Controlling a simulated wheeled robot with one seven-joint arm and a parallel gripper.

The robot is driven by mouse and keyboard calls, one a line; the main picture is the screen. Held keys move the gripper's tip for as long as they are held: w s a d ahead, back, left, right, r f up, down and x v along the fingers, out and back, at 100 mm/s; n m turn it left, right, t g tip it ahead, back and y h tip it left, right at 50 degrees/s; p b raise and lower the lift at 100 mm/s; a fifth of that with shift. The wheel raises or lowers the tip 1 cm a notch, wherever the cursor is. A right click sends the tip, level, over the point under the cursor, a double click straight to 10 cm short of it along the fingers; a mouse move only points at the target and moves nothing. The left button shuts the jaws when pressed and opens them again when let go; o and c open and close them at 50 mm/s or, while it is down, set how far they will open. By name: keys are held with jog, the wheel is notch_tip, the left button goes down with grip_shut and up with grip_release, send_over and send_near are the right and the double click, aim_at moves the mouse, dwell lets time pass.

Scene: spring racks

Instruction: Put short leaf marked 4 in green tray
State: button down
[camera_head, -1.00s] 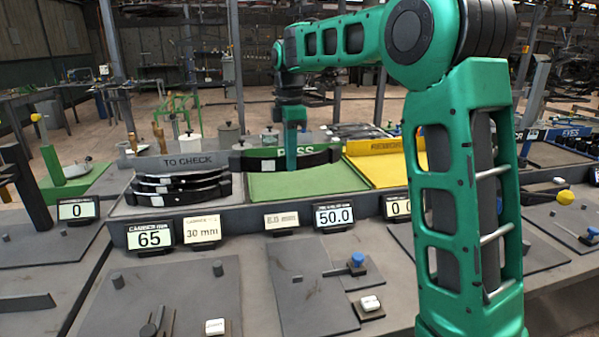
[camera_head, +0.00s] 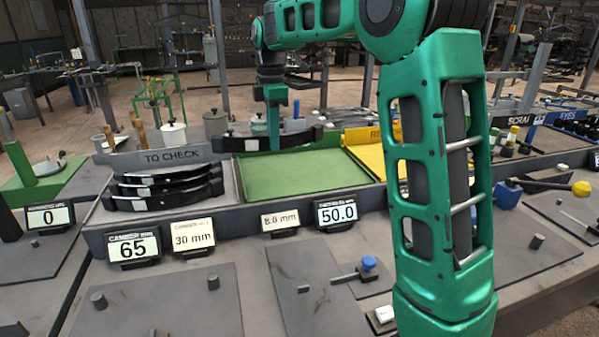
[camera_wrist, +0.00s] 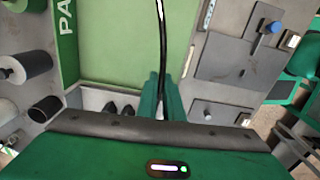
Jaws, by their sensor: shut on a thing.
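My gripper (camera_head: 273,142) is shut on a dark, curved leaf (camera_head: 305,138), gripped near its middle. In the head view the leaf appears in front of the far edge of the green tray (camera_head: 290,180), hiding most of its sign. The leaf's height above the tray is hard to tell. In the wrist view my gripper's fingers (camera_wrist: 160,98) close on the leaf (camera_wrist: 161,20), seen edge-on as a thin dark strip over the green tray (camera_wrist: 110,60). No number on the leaf is readable. The visible green tray floor is empty.
Several dark leaves (camera_head: 165,188) lie stacked in the grey "TO CHECK" tray (camera_head: 228,192) at the left. A yellow tray (camera_head: 370,158) adjoins the green one at the right. Displays reading 65 (camera_head: 134,247) and 50.0 (camera_head: 337,212) stand along the front edge.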

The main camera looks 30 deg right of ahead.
send_over(304, 172)
notch_tip(304, 172, down, 7)
jog(key=shift+s+a+r, duration=0.1)
jog(key=shift+f, duration=2.1)
jog(key=c, duration=1.9)
grip_release()
jog(key=shift+f, duration=0.15)
